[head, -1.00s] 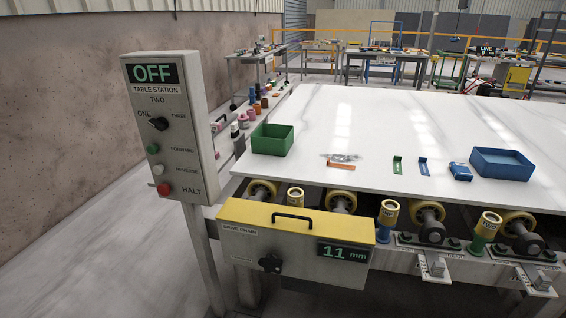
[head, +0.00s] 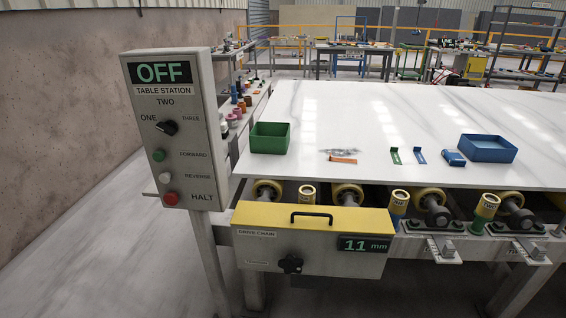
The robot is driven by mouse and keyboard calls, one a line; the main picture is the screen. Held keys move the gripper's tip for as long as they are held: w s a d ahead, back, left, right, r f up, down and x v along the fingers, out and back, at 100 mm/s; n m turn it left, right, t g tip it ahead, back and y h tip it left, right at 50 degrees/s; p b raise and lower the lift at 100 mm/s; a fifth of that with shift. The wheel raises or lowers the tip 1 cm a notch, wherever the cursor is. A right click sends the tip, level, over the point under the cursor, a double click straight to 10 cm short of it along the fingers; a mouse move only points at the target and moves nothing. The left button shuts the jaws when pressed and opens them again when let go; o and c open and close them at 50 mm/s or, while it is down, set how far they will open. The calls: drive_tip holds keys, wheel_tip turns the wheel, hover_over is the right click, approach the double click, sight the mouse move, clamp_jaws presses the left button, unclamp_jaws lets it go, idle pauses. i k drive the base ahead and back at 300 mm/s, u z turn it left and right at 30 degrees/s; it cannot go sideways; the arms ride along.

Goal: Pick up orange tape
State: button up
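A small flat orange piece (head: 343,160), which looks like the orange tape, lies on the white stone slab (head: 360,115) near its front edge. It is small in the head view, and its exact shape is hard to tell. It lies just in front of a grey smudge or patch (head: 340,152) on the slab. A green open bin (head: 270,138) is to its left. My gripper does not show in this view.
Green and blue brackets (head: 395,155) (head: 420,156), a blue block (head: 454,158) and a blue bin (head: 488,148) are to the right. A control box (head: 175,125) stands at front left. A drive chain box (head: 310,240) and yellow rollers (head: 348,193) sit below the slab's front edge.

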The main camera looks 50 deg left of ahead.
sight(331, 159)
drive_tip(key=u, duration=1.5)
drive_tip(key=i, duration=1.7)
